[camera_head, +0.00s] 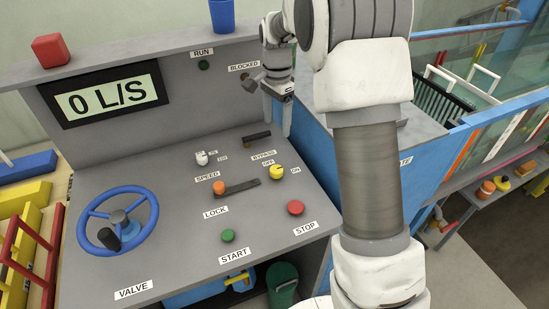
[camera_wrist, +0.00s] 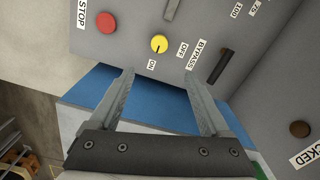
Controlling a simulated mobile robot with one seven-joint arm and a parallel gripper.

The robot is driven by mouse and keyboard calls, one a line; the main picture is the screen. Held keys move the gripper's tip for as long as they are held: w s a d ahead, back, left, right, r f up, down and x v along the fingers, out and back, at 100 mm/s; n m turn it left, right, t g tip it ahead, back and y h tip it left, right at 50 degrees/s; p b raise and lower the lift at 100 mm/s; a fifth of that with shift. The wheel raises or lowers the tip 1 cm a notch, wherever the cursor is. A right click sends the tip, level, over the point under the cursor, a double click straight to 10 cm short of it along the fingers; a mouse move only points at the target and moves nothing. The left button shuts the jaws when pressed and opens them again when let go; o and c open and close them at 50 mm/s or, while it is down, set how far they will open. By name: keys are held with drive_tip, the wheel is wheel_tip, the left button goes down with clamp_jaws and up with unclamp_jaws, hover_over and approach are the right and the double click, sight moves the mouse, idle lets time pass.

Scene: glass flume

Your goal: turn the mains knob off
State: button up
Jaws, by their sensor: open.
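The yellow mains knob (camera_head: 278,172) sits on the sloping grey console (camera_head: 180,180), between the labels OFF and ON. A small dark mark on it seems to lie on the ON side. It also shows in the wrist view (camera_wrist: 159,44), just beyond the fingertips and between their lines. My gripper (camera_head: 268,105) is open and empty, held above the back right of the console, apart from the knob. In the wrist view both fingers of my gripper (camera_wrist: 159,74) show, spread wide with nothing between them.
A green START button (camera_head: 228,235) and blue valve wheel (camera_head: 118,222) lie left. The display (camera_head: 112,95) reads 0 L/S.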

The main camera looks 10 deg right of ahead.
sight(276, 169)
wheel_tip(276, 169, down, 17)
drive_tip(key=shift+s+f, duration=0.1)
idle(0.3)
drive_tip(key=shift+c, duration=0.2)
clamp_jaws()
